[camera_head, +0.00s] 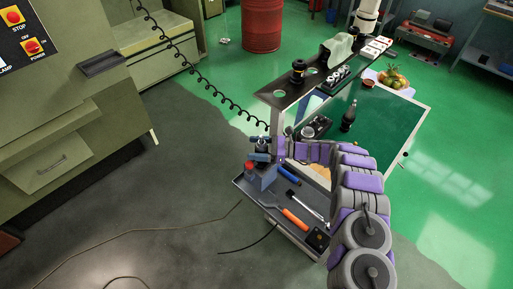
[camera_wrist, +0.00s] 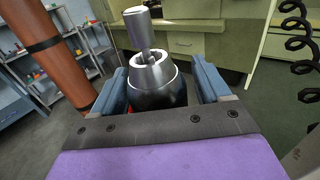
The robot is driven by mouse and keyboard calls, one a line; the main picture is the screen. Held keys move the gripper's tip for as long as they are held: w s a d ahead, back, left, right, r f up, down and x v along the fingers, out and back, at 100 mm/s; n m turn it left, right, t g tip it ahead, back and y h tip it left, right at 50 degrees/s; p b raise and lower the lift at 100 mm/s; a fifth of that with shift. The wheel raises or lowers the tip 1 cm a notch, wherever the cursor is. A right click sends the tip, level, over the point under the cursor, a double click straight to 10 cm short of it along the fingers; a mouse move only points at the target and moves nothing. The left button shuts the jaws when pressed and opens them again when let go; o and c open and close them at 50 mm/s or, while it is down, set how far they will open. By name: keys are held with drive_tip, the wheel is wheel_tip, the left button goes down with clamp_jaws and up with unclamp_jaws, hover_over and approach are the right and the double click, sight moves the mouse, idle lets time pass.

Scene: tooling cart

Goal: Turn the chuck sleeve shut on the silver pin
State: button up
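The silver pin (camera_wrist: 140,28) stands up out of the mouth of the metal chuck sleeve (camera_wrist: 158,88) in the wrist view. It has a wide cylindrical head on a thinner shank and leans slightly in the picture. My gripper (camera_wrist: 160,78) has one blue finger on each side of the sleeve. Narrow gaps seem to show between the fingers and the sleeve, so it looks open around it. The sleeve's lower part is hidden by my gripper's plate. In the head view my gripper (camera_head: 262,146) is at the cart's left end, where the pin and sleeve are too small to make out.
A dark upper shelf (camera_head: 300,88) is close behind my gripper. A coiled cable (camera_head: 205,84) hangs at the back left.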

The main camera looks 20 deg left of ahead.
drive_tip(key=c, duration=0.9)
drive_tip(key=shift+m+t, duration=0.4)
drive_tip(key=shift+t, duration=0.2)
drive_tip(key=shift+m+t+y, duration=0.3)
drive_tip(key=shift+m+t, duration=0.1)
drive_tip(key=shift+t, duration=0.2)
drive_tip(key=m+t+b, duration=0.1)
drive_tip(key=t, duration=0.1)
drive_tip(key=m+t+b, duration=0.1)
drive_tip(key=shift+w+a+f+m+t, duration=0.1)
drive_tip(key=shift+w+m+t, duration=0.1)
drive_tip(key=shift+m+t, duration=0.15)
drive_tip(key=m+t+b, duration=0.1)
drive_tip(key=t, duration=0.1)
drive_tip(key=m+t+b, duration=0.1)
drive_tip(key=t+b, duration=0.1)
drive_tip(key=m+t+h+b, duration=0.1)
drive_tip(key=t+b, duration=0.1)
drive_tip(key=shift+w+m, duration=0.3)
drive_tip(key=shift+m, duration=0.05)
drive_tip(key=shift+t+b, duration=0.25)
drive_tip(key=shift+b, duration=0.05)
drive_tip(key=shift+w+d+m+t+h+b, duration=0.15)
drive_tip(key=shift+d+m+t+h+b, duration=0.05)
drive_tip(key=shift+m+t+h+b, duration=0.25)
